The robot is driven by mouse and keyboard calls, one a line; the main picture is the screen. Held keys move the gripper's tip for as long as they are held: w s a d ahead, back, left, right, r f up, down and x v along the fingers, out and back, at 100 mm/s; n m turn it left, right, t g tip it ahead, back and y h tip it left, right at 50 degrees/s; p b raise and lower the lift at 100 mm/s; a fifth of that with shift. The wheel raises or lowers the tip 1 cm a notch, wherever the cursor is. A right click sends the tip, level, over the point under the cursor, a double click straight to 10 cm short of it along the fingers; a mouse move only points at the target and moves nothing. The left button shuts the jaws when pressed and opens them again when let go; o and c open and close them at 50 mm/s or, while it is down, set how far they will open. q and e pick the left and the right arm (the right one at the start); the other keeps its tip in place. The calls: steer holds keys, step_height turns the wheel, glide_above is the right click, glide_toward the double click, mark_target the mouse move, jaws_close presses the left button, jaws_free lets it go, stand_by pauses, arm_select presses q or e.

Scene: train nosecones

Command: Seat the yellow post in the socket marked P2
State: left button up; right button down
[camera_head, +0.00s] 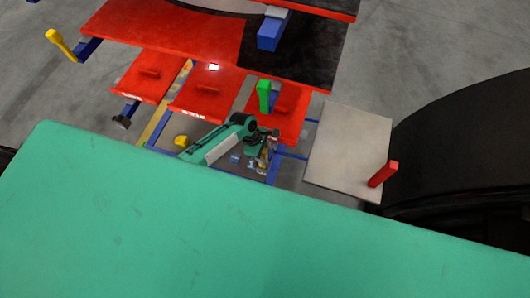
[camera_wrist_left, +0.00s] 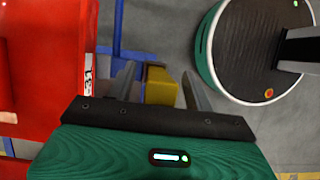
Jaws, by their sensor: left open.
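A yellow post (camera_head: 62,44) stands tilted at the far upper left in the head view, at the end of a blue bar. My left gripper (camera_head: 264,152) is below the red panels, well to the right of that post. In the left wrist view its two fingers (camera_wrist_left: 160,88) are open. A yellow block (camera_wrist_left: 160,85) shows between and beyond the fingertips, beside a blue bar; I cannot tell whether it touches them. No P2 marking is legible, so I cannot tell which socket it is. My right gripper is not in view.
A green post (camera_head: 264,96) stands by the red panels (camera_head: 205,92). A small yellow piece (camera_head: 181,141) lies left of my arm. A large dark round shape (camera_head: 465,150) fills the right side.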

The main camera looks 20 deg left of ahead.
arm_select(q)
steer(key=v, duration=0.7)
steer(key=shift+r, duration=0.25)
steer(key=shift+a, duration=0.1)
